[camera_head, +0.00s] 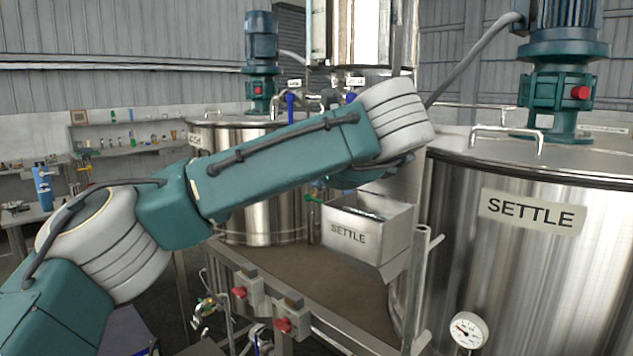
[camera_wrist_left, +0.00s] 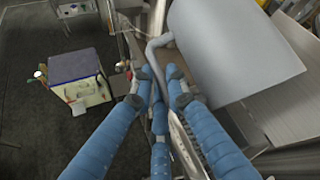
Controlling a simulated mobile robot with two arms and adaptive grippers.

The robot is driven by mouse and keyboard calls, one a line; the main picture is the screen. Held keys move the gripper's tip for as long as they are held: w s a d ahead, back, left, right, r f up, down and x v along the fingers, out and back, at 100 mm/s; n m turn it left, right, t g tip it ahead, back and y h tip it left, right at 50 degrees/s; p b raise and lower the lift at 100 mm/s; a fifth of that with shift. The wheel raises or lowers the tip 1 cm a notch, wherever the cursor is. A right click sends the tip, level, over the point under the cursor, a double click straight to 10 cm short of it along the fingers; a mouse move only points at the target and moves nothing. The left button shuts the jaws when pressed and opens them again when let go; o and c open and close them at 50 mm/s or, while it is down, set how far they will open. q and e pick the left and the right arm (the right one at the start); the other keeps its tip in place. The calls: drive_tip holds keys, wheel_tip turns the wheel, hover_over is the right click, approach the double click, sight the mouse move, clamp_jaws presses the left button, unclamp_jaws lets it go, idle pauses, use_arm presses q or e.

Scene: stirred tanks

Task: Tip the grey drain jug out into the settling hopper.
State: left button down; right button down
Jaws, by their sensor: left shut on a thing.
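The settling hopper (camera_head: 345,235) is an open grey metal box marked SETTLE, right of the middle in the head view, below my left arm's far end. In the left wrist view, the grey drain jug (camera_wrist_left: 235,52) is a large plain cylinder at the upper right. Its curved handle (camera_wrist_left: 152,50) is between the blue fingers of my left gripper (camera_wrist_left: 160,82), which is shut on it. The jug's mouth and contents do not show. In the head view my left arm hides that gripper and the jug. My right gripper is in neither view.
A large steel tank (camera_head: 535,265) marked SETTLE stands right of the hopper. Another steel tank (camera_head: 262,215) stands behind my arm. Red-button control boxes (camera_head: 290,318) are on the frame in front. A dark-topped cart (camera_wrist_left: 75,66) stands on the floor.

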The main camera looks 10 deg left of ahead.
use_arm(q)
drive_tip(key=shift+d+r+m+t+y+b, duration=0.1)
drive_tip(key=shift+r+m+t+y+b, duration=0.3)
drive_tip(key=shift+b, duration=1.1)
drive_tip(key=shift+s+r+t+y+b, duration=0.15)
drive_tip(key=shift+r+t+y+b, duration=0.25)
drive_tip(key=shift+b, duration=0.55)
drive_tip(key=shift+d, duration=0.1)
idle(0.6)
idle(0.8)
